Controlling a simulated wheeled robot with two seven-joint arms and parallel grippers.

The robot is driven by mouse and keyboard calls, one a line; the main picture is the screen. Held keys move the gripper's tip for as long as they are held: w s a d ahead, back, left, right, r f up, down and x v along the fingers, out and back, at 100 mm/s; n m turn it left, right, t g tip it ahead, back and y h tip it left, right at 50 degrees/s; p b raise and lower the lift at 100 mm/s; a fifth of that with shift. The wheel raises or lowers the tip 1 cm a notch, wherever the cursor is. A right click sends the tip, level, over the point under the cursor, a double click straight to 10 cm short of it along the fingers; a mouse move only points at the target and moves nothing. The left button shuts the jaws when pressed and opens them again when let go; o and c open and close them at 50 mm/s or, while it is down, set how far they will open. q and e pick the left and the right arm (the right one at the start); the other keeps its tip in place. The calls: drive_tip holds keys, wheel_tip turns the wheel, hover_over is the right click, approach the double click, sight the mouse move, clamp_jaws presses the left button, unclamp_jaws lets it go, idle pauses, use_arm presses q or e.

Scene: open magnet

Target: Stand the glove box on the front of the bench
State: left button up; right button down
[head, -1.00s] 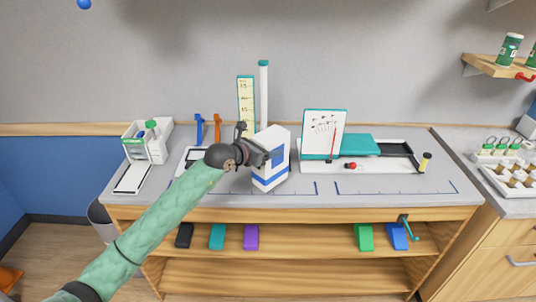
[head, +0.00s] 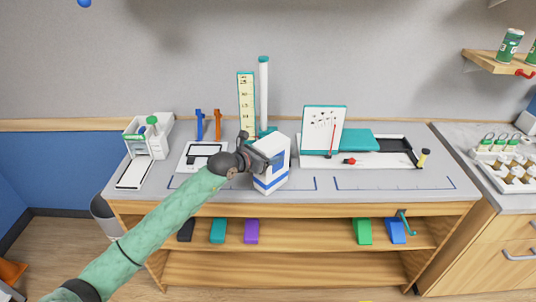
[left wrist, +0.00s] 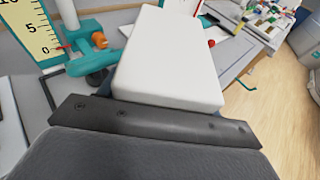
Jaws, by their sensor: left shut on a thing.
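The glove box (head: 271,176), white with blue bands and a blue panel, is upright and slightly tilted at the front middle of the bench (head: 225,194). It also shows in the left wrist view as a plain white block (left wrist: 170,62). My left gripper (head: 259,160) comes in from the left and is shut on the glove box; its dark jaw crosses the near side of the box in the left wrist view (left wrist: 150,118). I cannot tell whether the underside touches the bench top. My right gripper is not in view.
A height gauge with a yellow scale (head: 246,100) stands behind the box. A white rack (head: 150,135) and a flat device (head: 200,155) are at left.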

use_arm(q)
drive_tip(key=o, duration=1.4)
drive_tip(key=shift+o, duration=1)
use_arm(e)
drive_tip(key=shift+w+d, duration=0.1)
use_arm(q)
drive_tip(key=shift+r, duration=0.15)
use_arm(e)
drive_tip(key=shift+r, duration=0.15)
use_arm(q)
drive_tip(key=b+v, duration=0.4)
drive_tip(key=v, duration=0.8)
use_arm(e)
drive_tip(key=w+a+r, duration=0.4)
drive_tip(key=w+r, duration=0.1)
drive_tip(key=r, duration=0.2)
